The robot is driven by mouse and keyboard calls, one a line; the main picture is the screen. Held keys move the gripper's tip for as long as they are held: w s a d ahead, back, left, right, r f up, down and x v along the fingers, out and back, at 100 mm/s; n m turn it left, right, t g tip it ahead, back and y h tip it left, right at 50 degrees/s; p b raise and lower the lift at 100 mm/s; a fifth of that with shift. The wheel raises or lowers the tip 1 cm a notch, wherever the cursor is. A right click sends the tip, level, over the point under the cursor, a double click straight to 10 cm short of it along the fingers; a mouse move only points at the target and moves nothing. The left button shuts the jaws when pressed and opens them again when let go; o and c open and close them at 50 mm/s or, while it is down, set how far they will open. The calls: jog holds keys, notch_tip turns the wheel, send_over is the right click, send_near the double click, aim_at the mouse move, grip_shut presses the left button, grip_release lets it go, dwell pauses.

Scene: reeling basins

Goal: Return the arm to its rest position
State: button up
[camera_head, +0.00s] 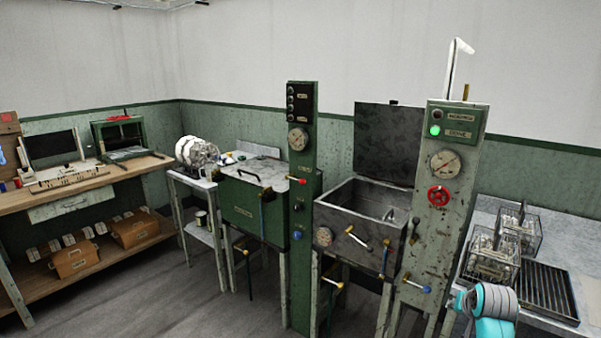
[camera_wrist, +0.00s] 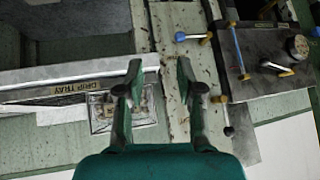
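In the wrist view, my gripper (camera_wrist: 158,68) has its two dark green fingers apart with nothing between them. Part of my teal and grey arm shows at the bottom right of the head view, in front of the drip tray bench. I cannot make out the fingers in the head view.
An open basin (camera_head: 361,211) and a closed green basin (camera_head: 243,205) have protruding handles. A gauge column (camera_head: 440,215) with a lit green lamp stands close to my arm. Wire baskets (camera_head: 490,257) and a dark drip tray (camera_head: 545,290) lie right. Floor (camera_head: 190,305) is clear at front left.

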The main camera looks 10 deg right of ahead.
jog(key=s+a+f+n+t, duration=0.1)
jog(key=s+a+f, duration=0.5)
jog(key=a+f, duration=0.3)
jog(key=s+a+f+n+t, duration=0.1)
jog(key=s+a+f+n, duration=0.1)
jog(key=s+a+f, duration=0.65)
jog(key=s+a+n+t+y, duration=0.1)
jog(key=s+a+n+t, duration=0.1)
jog(key=s+a, duration=1.05)
jog(key=s+a+r+n+t+y, duration=0.1)
jog(key=s+a+r, duration=0.3)
jog(key=s+r, duration=0.4)
jog(key=s+a+r+n+t+y, duration=0.2)
jog(key=s+a+r, duration=0.2)
jog(key=s+r, duration=0.4)
jog(key=s, duration=0.5)
jog(key=shift+s, duration=0.4)
jog(key=shift+r, duration=0.1)
